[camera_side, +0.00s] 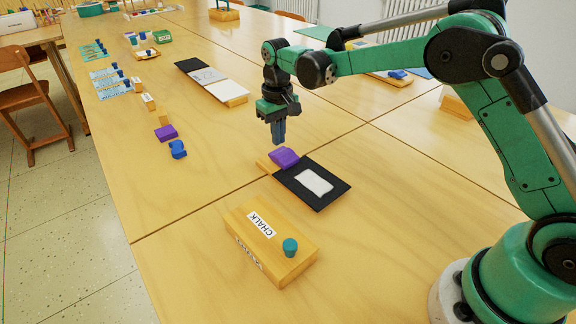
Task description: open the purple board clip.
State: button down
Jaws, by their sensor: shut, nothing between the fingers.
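A purple clip (284,157) sits at the far left edge of a black board (296,187) that has a white sheet (314,181) on it. My gripper (278,140) points down just above and behind this clip, its fingers shut and empty. Whether the fingertips touch the clip I cannot tell. A second purple piece (166,132) lies on the table further left, beside a blue piece (178,149).
A wooden chalk box (271,241) with a teal knob (290,247) stands in front of the board. Another board with sheets (210,78) lies further back. Several small items line the table's left side. The table (180,220) is bare left of the box.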

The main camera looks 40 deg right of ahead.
aim_at(280, 152)
jog(key=shift+f, duration=1.1)
dwell(0.6)
jog(key=shift+r, duration=0.1)
jog(key=shift+r, duration=3.45)
jog(key=shift+s+r, duration=0.1)
jog(key=shift+r, duration=0.1)
jog(key=s+d+r+t, duration=0.1)
jog(key=s+r+t, duration=0.2)
jog(key=s+r, duration=0.4)
jog(key=s+f+t, duration=0.3)
jog(key=s+t, duration=0.1)
jog(key=s, duration=0.7)
jog(key=shift+s+d+f, duration=0.2)
jog(key=shift+d+f, duration=0.15)
jog(key=shift+f, duration=0.05)
